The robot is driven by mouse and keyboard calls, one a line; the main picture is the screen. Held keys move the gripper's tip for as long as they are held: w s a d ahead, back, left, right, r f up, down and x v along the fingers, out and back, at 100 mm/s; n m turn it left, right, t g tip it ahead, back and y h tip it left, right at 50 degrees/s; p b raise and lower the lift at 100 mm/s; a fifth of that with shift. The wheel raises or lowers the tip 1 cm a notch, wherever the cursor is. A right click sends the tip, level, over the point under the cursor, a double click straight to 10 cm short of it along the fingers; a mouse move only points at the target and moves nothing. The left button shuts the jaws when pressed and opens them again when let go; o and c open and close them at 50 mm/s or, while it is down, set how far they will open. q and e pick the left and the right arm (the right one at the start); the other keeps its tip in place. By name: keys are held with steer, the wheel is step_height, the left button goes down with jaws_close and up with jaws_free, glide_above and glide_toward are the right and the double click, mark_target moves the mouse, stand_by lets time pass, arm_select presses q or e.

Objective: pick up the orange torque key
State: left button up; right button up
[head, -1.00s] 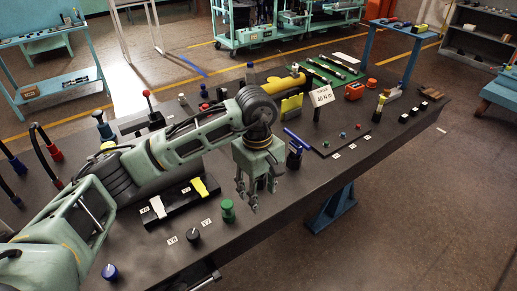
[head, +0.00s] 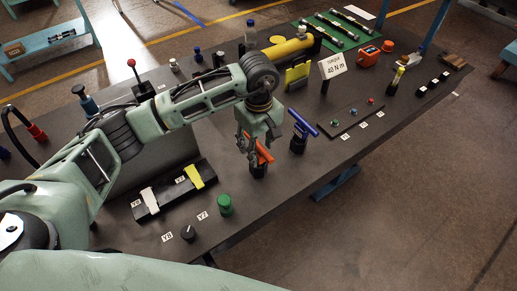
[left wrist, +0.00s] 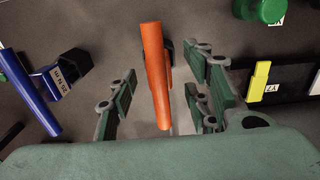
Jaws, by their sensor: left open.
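The orange torque key (head: 264,151) stands in a dark holder on the bench, its orange handle partly hidden by my left gripper (head: 256,147). In the left wrist view, the orange torque key (left wrist: 154,70) lies between the spread fingers of my left gripper (left wrist: 163,80). The fingers are open, with a visible gap on each side of the handle, wider on the left. The handle's lower end in that view comes close to the palm edge. My right gripper is not in view.
A blue torque key (head: 302,124) stands close to the right; it also shows in the left wrist view (left wrist: 27,95). A green knob (head: 225,205) and a black block with yellow and white levers (head: 175,192) are nearby. A torque sign (head: 333,66) stands behind.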

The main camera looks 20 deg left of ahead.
arm_select(q)
step_height(320, 180, down, 2)
steer(key=shift+w+f+p, duration=0.1)
steer(key=shift+f+p, duration=0.1)
steer(key=shift+p, duration=0.15)
steer(key=shift+f, duration=0.4)
steer(key=c, duration=1)
steer(key=shift+r, duration=0.1)
jaws_close()
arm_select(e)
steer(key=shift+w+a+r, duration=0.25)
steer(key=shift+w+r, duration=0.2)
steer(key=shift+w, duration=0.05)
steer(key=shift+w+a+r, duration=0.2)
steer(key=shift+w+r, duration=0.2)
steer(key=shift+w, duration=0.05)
